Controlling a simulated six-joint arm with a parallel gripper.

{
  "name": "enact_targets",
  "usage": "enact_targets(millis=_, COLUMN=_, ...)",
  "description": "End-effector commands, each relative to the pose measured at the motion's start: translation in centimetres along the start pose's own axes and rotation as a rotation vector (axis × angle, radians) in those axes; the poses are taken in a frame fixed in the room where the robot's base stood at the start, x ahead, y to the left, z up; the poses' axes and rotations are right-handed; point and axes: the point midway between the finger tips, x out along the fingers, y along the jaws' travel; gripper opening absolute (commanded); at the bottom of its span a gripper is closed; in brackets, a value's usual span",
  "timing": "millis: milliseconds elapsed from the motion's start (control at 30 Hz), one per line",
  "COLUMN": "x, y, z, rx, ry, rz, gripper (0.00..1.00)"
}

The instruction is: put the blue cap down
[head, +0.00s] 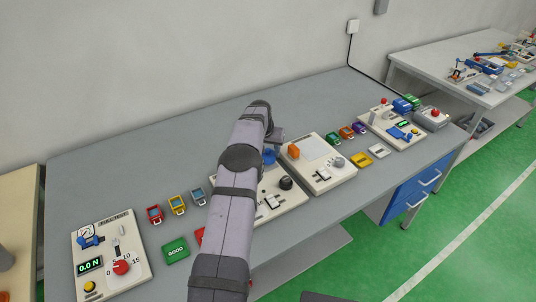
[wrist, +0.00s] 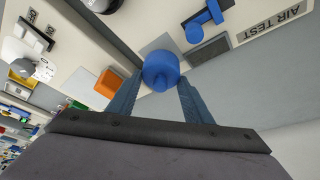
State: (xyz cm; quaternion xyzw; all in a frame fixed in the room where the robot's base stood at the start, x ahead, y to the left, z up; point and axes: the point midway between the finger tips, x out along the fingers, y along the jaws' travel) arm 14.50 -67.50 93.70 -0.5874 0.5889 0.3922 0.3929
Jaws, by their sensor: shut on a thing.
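My gripper (wrist: 160,90) is shut on a round blue cap (wrist: 160,68), with one dark blue finger on each side of it in the wrist view. In the head view my arm reaches over the workbench, and a bit of blue, likely the cap (head: 270,156), shows just under its end, above a pale test panel (head: 292,197). My arm hides much of that panel. I cannot tell whether the cap touches the surface below it.
Beside it stands another pale panel (head: 334,183) with an orange block (head: 293,151). In the wrist view, a panel lettered AIR TEST (wrist: 270,22) carries a blue fitting (wrist: 204,20). The pull-test panel (head: 108,258) stands at left. The bench's back strip (head: 170,135) is clear.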

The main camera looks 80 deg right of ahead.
Motion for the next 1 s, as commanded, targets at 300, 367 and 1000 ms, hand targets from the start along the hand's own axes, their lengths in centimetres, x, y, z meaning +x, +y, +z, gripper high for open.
enact_targets(millis=300, x=2.3, y=0.0, z=0.9, rx=0.000, ry=0.001, rz=0.000, gripper=0.25)
enact_targets(millis=367, x=2.3, y=0.0, z=0.9, rx=0.000, ry=0.001, rz=0.000, gripper=0.25)
enact_targets(millis=1000, x=2.5, y=0.0, z=1.1, rx=0.000, ry=-0.001, rz=0.000, gripper=0.64)
